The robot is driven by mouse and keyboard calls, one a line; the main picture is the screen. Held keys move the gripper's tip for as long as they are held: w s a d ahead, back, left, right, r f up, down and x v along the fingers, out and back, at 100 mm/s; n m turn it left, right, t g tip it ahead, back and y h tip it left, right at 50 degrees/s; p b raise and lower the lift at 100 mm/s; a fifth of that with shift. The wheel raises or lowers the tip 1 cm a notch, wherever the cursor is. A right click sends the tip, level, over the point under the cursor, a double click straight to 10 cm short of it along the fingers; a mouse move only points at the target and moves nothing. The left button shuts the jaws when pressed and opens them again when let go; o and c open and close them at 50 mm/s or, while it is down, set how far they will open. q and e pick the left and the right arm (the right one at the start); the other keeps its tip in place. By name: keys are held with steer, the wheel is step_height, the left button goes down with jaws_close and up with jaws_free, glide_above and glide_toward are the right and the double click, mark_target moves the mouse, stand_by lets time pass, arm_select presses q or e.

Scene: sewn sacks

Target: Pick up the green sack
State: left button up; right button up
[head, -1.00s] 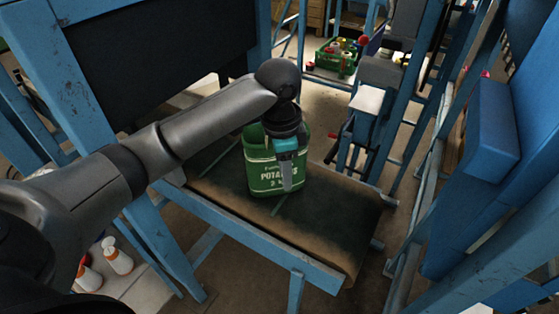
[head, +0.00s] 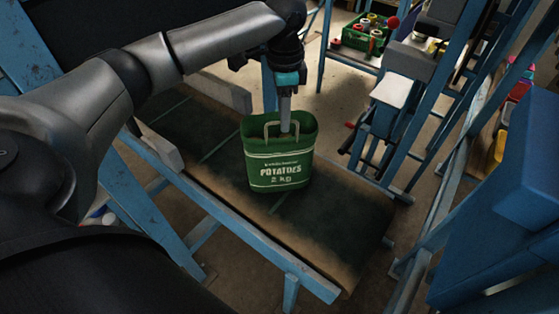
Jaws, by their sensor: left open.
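The green sack (head: 279,172) stands upright on the dark conveyor belt (head: 330,237) in the middle of the head view. It has white lettering reading "POTATOES" and a pale looped handle at its open top. My left gripper (head: 285,128) points down at the sack's mouth, its fingers at or just behind the handle. It is open; the fingertips are partly hidden, and I cannot tell whether they touch the sack. My right gripper is not in view.
Blue steel frame posts (head: 128,212) stand left of the belt. A blue box-like part (head: 541,165) stands at the right. A green crate (head: 362,38) with several colourful items sits at the back. The belt is bare around the sack.

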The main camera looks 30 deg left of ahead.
mark_target(279, 147)
arm_select(q)
step_height(279, 147, down, 2)
steer(key=shift+f, duration=0.1)
steer(key=f, duration=0.3)
steer(key=shift+s+a+f+b, duration=0.1)
steer(key=shift+s+f+b, duration=0.2)
steer(key=shift+f, duration=0.5)
jaws_close()
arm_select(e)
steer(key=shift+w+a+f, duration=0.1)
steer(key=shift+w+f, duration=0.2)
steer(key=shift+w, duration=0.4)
arm_select(q)
steer(key=shift+w+r, duration=0.2)
steer(key=shift+w, duration=0.05)
